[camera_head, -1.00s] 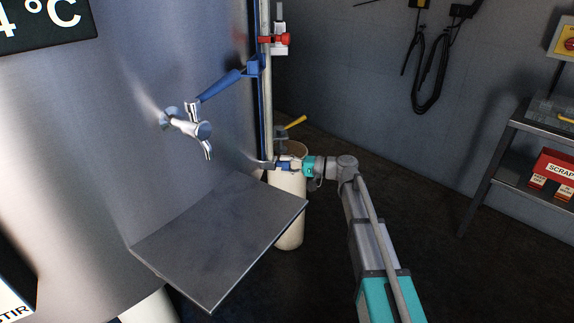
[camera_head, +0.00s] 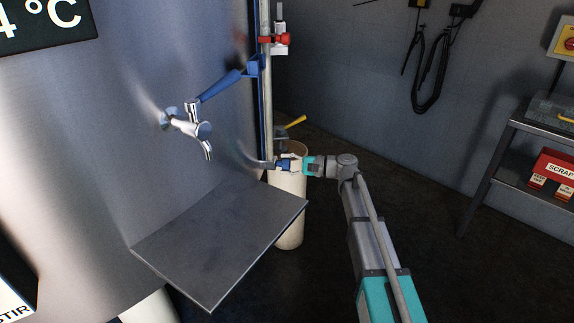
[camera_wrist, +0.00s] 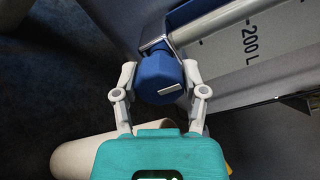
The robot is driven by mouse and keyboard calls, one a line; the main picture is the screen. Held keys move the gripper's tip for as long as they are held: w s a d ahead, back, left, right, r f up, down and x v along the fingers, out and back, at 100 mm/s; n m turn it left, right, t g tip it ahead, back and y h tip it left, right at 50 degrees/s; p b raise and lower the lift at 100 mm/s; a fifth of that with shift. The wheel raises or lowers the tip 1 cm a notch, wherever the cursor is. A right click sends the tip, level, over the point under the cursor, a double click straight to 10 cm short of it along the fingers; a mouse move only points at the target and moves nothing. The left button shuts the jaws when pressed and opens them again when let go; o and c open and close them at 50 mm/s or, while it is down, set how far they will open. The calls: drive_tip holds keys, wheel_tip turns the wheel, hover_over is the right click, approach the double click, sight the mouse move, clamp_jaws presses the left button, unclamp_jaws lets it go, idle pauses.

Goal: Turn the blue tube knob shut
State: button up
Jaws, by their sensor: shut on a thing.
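The blue tube knob (camera_wrist: 160,76) is a faceted blue knob on a metal fitting at the foot of the sight tube. In the wrist view my gripper (camera_wrist: 160,88) has one finger on each side of it and is shut on it. In the head view the knob (camera_head: 284,164) shows small at the end of my gripper (camera_head: 288,163), low on the tank's right side. The upright tube (camera_head: 267,110) rises above it along the tank. The gripper partly hides the knob in the head view.
A pale bin (camera_head: 290,215) stands just below and behind my gripper. A steel shelf (camera_head: 200,248) juts from the tank (camera_head: 90,150) to the left. A tap with a blue lever (camera_head: 222,84) sits above it. A metal rack (camera_head: 535,130) stands at far right; dark floor lies between.

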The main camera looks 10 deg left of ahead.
drive_tip(key=o, duration=1.1)
drive_tip(key=shift+o, duration=0.2)
drive_tip(key=shift+n, duration=0.5)
